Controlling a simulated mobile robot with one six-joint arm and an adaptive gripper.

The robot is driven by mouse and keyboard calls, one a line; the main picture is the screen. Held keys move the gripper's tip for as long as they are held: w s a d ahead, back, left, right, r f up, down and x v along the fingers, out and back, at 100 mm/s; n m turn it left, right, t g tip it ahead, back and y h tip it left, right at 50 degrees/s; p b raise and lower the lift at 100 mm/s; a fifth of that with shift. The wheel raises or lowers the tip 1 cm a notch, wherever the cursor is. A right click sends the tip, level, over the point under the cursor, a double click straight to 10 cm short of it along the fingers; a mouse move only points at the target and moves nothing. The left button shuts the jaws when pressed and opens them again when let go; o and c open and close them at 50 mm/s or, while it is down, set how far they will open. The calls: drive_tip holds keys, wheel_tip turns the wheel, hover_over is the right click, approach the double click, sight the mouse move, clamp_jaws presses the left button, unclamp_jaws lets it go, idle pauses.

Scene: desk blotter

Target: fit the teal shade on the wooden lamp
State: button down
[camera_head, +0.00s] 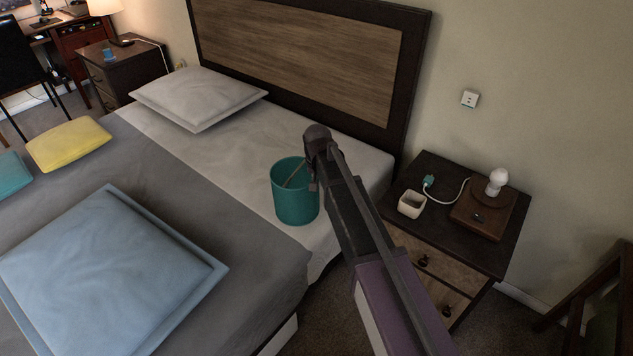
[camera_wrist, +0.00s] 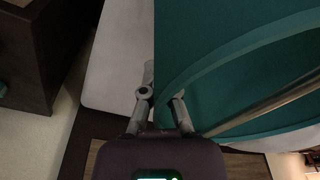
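The teal shade (camera_head: 296,205) is an open cylinder with a thin metal rod across its mouth. In the head view it shows over the pale sheet of the bed; whether its bottom touches the bed I cannot tell. My gripper (camera_head: 314,178) is at its rim. In the wrist view the teal wall (camera_wrist: 225,60) fills the upper right, and my gripper's fingers (camera_wrist: 162,95) close on its edge, with the tips partly hidden. The wooden lamp (camera_head: 480,222) sits on the nightstand at the right, with a bare white bulb (camera_head: 497,181) upright on its base.
The dark nightstand (camera_head: 432,233) also holds a small cream cup (camera_head: 411,204) and a white cord with a teal plug (camera_head: 429,181). The headboard (camera_head: 385,128) and wall stand behind. A blue cushion (camera_head: 105,275) and a white pillow (camera_head: 198,95) lie on the bed.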

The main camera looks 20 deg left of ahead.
drive_tip(key=shift+r+p, duration=0.65)
drive_tip(key=shift+r, duration=0.25)
drive_tip(key=s+d+r+p, duration=0.1)
drive_tip(key=s+d, duration=0.2)
drive_tip(key=s, duration=0.4)
drive_tip(key=s+d+r+p, duration=0.1)
drive_tip(key=s+d, duration=0.2)
drive_tip(key=s, duration=0.4)
drive_tip(key=shift+s+d, duration=0.15)
drive_tip(key=shift+s, duration=0.25)
drive_tip(key=shift+w+d, duration=0.1)
drive_tip(key=shift+d, duration=0.05)
